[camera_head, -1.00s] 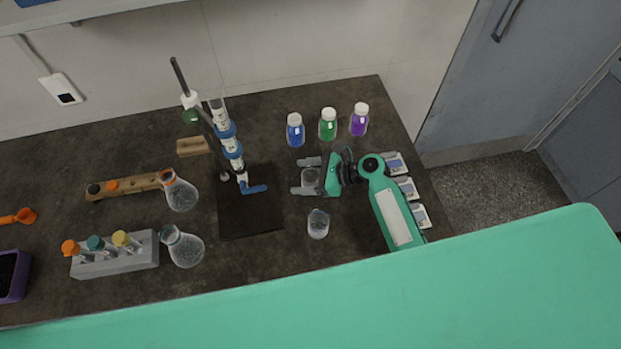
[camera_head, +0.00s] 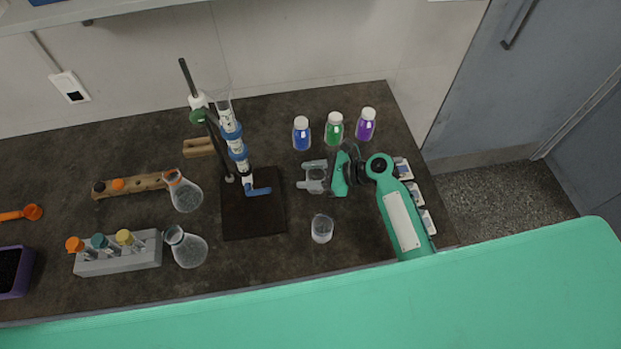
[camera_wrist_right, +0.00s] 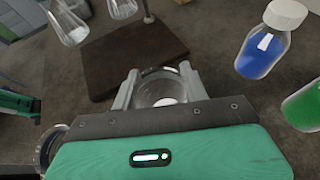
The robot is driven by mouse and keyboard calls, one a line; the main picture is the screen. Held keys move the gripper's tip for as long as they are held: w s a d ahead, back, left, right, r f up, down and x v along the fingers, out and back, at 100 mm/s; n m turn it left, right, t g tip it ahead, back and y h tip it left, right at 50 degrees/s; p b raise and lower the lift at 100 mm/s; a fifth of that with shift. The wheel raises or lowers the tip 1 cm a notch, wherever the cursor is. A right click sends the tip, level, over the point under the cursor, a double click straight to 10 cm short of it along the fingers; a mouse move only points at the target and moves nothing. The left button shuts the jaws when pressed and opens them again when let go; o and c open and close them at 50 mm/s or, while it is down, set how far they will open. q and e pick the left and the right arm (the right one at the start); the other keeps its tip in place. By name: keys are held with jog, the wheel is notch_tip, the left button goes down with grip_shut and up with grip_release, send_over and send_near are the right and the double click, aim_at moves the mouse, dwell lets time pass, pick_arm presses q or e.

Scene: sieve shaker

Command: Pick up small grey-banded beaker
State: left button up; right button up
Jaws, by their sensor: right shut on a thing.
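A small clear beaker (camera_wrist_right: 163,90) is between the fingers of my right gripper (camera_wrist_right: 158,84) in the right wrist view. The fingers are shut on its two sides. In the head view my right gripper (camera_head: 308,177) reaches in from the right, just right of the dark base plate, with the beaker (camera_head: 317,176) mostly hidden by the fingers. A second clear beaker (camera_head: 322,228) stands on the table in front of the gripper, apart from it. I cannot make out a grey band on either beaker.
Blue (camera_head: 302,134), green (camera_head: 334,130) and purple (camera_head: 366,125) bottles stand behind the gripper. Left of it is a burette stand on a dark plate (camera_head: 252,222). Two flasks, a test-tube rack (camera_head: 120,262) and a wooden rack are farther left.

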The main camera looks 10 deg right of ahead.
notch_tip(320, 180, up, 17)
jog(key=b, duration=0.2)
jog(key=s+a+f+b, duration=0.2)
jog(key=s+a+f, duration=0.3)
jog(key=s, duration=0.2)
jog(key=s+a+f+b, duration=0.2)
jog(key=s+a+f, duration=0.3)
jog(key=s+a, duration=0.1)
jog(key=s+a+f+b, duration=0.2)
jog(key=s+a+f, duration=0.3)
jog(key=s, duration=0.3)
jog(key=shift+s+a+f, duration=0.15)
jog(key=shift+s+f, duration=0.1)
jog(key=shift+f, duration=0.25)
jog(key=shift+a, duration=0.15)
jog(key=w+p, duration=0.2)
jog(key=w, duration=1.2)
jog(key=shift+w+p, duration=0.35)
jog(key=shift+w, duration=0.05)
jog(key=w, duration=0.2)
jog(key=shift+w+f+p, duration=0.3)
jog(key=shift+w+f, duration=0.1)
jog(key=shift+f, duration=0.35)
jog(key=shift+f, duration=0.1)
